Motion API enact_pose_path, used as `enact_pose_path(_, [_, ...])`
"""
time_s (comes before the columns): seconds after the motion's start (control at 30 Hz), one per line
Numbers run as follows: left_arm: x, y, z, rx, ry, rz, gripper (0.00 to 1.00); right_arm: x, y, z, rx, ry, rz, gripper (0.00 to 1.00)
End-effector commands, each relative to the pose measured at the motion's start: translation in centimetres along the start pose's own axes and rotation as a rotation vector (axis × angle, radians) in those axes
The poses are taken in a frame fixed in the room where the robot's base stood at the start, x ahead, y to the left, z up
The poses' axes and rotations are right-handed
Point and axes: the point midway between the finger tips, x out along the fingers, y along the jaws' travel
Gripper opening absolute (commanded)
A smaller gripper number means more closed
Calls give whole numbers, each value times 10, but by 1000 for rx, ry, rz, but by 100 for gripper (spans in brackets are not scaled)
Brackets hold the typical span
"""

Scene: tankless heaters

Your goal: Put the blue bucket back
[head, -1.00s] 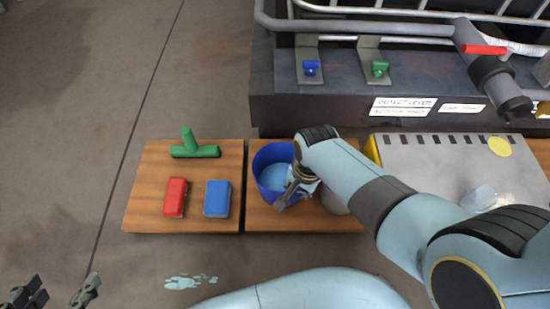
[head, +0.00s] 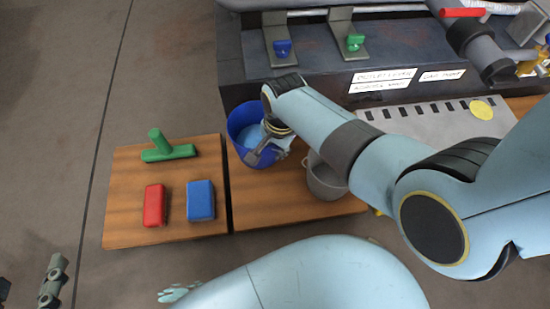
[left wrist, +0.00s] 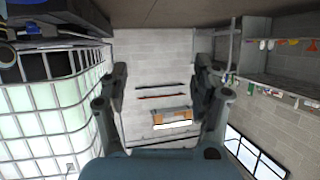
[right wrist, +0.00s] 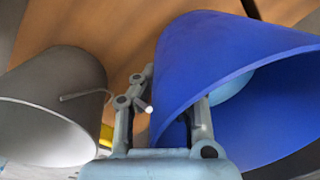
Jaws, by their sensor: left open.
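The blue bucket (head: 238,134) is at the far left corner of the right wooden board, with light blue content inside. It fills the right of the right wrist view (right wrist: 205,60). My right gripper (head: 265,150) is shut on its rim, one finger outside the wall and one inside, as the right wrist view (right wrist: 172,112) shows. I cannot tell for sure whether the bucket's base touches the board. My left gripper (head: 28,285) is open and empty at the lower left; its spread fingers show in the left wrist view (left wrist: 165,100).
A grey bucket (head: 325,180) stands on the right board (head: 275,205). The left board (head: 125,185) holds a green T-shaped thing (head: 165,150), a red block (head: 154,204) and a blue block (head: 200,200). A dark plinth with levers (head: 300,75) stands behind.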

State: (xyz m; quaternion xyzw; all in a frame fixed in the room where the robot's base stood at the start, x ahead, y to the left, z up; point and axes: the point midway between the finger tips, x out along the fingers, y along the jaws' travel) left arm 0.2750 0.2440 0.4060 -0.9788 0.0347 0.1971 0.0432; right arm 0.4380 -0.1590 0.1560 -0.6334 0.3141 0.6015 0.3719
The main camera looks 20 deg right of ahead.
Motion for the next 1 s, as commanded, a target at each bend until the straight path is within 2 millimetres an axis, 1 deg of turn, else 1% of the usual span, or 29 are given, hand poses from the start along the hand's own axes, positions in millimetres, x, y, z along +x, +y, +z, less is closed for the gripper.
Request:
enact_pose_path(0.27, [8,0,-27,11,119,1,65,8,1,0,0,0,1,0])
enact_pose_path(0.37, [13,0,-50,21,225,2,65,17,3,1,0,-2,3,0])
enact_pose_path(0.5, [18,-1,-92,35,383,2,65,24,3,1,0,-1,2,0])
enact_pose_path(0.7, [16,0,-148,57,601,5,65,34,4,0,0,-1,1,0])
enact_pose_path(0.8, [12,0,-166,65,678,6,65,37,4,0,0,0,1,0])
enact_pose_path(0.9, [9,0,-176,69,721,7,65,38,4,0,0,0,0,0])
enact_pose_path(1.0, [8,0,-180,70,733,7,65,38,3,0,0,1,-1,0])
